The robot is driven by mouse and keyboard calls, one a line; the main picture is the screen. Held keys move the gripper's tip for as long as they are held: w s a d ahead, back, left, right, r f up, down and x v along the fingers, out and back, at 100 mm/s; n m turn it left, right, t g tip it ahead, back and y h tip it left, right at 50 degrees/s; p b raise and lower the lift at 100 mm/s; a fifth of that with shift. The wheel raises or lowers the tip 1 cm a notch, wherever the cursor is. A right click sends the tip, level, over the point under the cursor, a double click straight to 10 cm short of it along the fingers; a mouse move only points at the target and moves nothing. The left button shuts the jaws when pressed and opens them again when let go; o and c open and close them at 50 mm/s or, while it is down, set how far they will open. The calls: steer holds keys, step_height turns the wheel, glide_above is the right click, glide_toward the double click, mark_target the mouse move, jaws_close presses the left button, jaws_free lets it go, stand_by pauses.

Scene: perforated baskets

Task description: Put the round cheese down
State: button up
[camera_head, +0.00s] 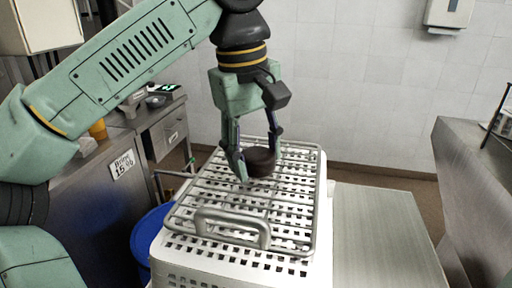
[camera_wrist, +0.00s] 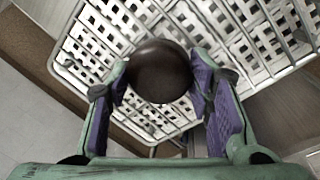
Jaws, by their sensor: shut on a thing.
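The round cheese (camera_head: 259,161) is a dark brown disc. It sits between the fingertips of my gripper (camera_head: 256,166), above the far half of a wire rack. In the wrist view the cheese (camera_wrist: 160,71) is held between the two purple-padded fingers of my gripper (camera_wrist: 158,85). The fingers are shut on its sides. The wire rack (camera_head: 236,228) lies across the top of a white perforated basket (camera_head: 190,262). In the head view I cannot tell whether the cheese touches the rack or hangs just above it.
A bare metal table (camera_head: 385,232) is right of the basket, with a grey counter (camera_head: 480,165) further right. A blue bin (camera_head: 150,232) stands left of the basket. A metal cabinet (camera_head: 105,205) with a label is at the left. The rack around the cheese is clear.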

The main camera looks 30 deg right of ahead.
mark_target(250, 155)
steer(key=shift+f, duration=0.2)
steer(key=o, duration=1.2)
steer(key=shift+c, duration=0.2)
steer(key=r, duration=0.5)
steer(key=a+r, duration=0.1)
steer(key=r, duration=0.1)
steer(key=shift+r, duration=0.3)
